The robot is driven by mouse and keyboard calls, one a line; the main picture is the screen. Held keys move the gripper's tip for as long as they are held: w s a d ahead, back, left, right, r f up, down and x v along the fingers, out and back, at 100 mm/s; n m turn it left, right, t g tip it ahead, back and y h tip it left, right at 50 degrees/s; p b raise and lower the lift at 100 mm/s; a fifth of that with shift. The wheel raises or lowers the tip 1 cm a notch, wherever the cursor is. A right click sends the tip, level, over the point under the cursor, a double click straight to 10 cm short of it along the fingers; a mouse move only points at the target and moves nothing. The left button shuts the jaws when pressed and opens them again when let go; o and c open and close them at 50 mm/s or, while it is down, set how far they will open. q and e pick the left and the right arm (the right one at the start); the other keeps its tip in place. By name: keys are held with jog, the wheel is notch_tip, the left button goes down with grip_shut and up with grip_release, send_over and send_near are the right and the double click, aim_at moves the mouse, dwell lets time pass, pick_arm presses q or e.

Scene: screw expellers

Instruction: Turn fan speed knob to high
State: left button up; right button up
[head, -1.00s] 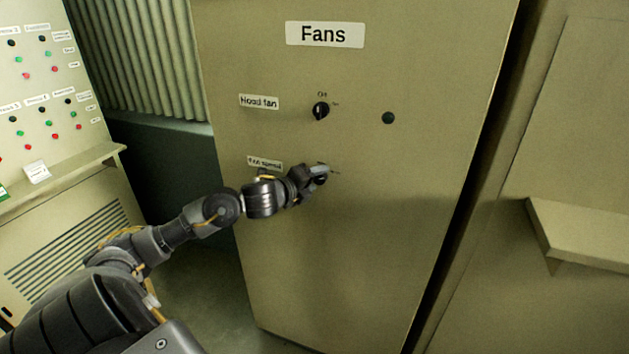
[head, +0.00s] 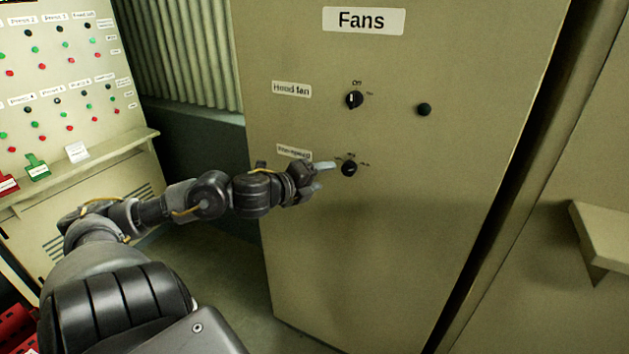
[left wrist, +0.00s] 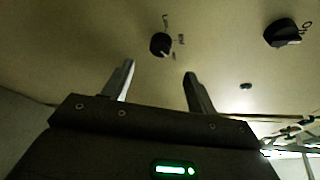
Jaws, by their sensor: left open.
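The black fan speed knob (head: 349,169) is on the beige Fans cabinet (head: 390,250), below the hood fan knob. Its setting is too small to read. Its label (head: 294,152) is partly legible at upper left. My left gripper (head: 325,176) is open and empty, just left of the knob in the head view, seemingly apart from it. In the left wrist view the fan speed knob (left wrist: 161,45) shows beyond and between the two spread fingertips (left wrist: 160,70), with small markings beside it. My right gripper is out of view.
The black hood fan knob (head: 354,99) sits above, with its off marking over it; a dark round fitting (head: 424,109) is to its right. A control panel (head: 60,80) with coloured buttons stands at left. A ledge (head: 605,235) juts out at right.

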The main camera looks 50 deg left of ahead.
pick_arm(q)
jog(key=shift+v, duration=0.85)
jog(key=shift+w, duration=0.1)
